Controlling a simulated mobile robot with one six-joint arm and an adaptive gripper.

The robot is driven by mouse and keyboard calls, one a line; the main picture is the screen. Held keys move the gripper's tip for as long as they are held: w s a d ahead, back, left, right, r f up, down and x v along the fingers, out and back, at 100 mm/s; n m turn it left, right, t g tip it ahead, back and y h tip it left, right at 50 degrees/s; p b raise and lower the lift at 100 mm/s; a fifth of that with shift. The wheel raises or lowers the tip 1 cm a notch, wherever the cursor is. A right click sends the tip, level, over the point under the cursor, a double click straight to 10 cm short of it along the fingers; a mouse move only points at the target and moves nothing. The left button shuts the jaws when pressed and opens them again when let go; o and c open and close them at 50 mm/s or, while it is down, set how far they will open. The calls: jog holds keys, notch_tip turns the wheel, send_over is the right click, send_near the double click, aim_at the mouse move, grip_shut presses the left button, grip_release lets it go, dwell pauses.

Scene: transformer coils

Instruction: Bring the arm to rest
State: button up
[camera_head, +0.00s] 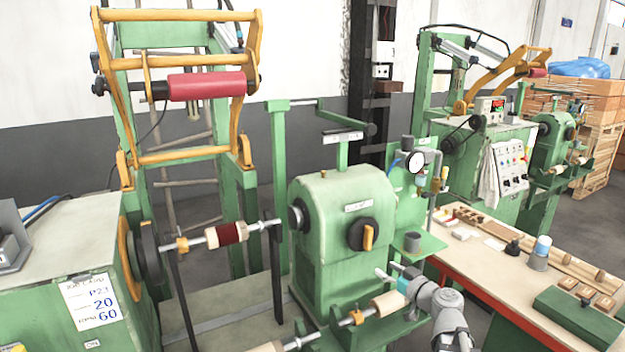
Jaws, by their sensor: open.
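My gripper (388,272) shows at the lower middle, at the end of my grey arm. Its fingers point left and are apart, with nothing seen between them. It is in front of the green winding machine (345,235), just above a cream bobbin (390,303) on a horizontal shaft. I cannot tell whether it touches the shaft or the machine.
A red-edged workbench (470,268) with small parts, a grey cup with a blue-white roll (541,250) and a green box (578,318) lies right. Another shaft carries a dark red coil (229,233). A yellow frame with a red roller (207,86) stands upper left.

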jog(key=s+a+f+g+h+p, duration=0.1)
jog(key=s+a+f+g+p, duration=0.1)
jog(key=s+a+f+g, duration=0.6)
jog(key=s+d+f+m+g+h+p, duration=0.2)
jog(key=s+f+m+g+h, duration=0.2)
jog(key=s+m+g+h, duration=0.1)
jog(key=s+g+h, duration=0.1)
jog(key=s+h, duration=0.1)
jog(key=s, duration=0.1)
jog(key=shift+s+m+g+p, duration=0.2)
jog(key=shift+m+g+p, duration=0.15)
jog(key=shift+m+g, duration=0.05)
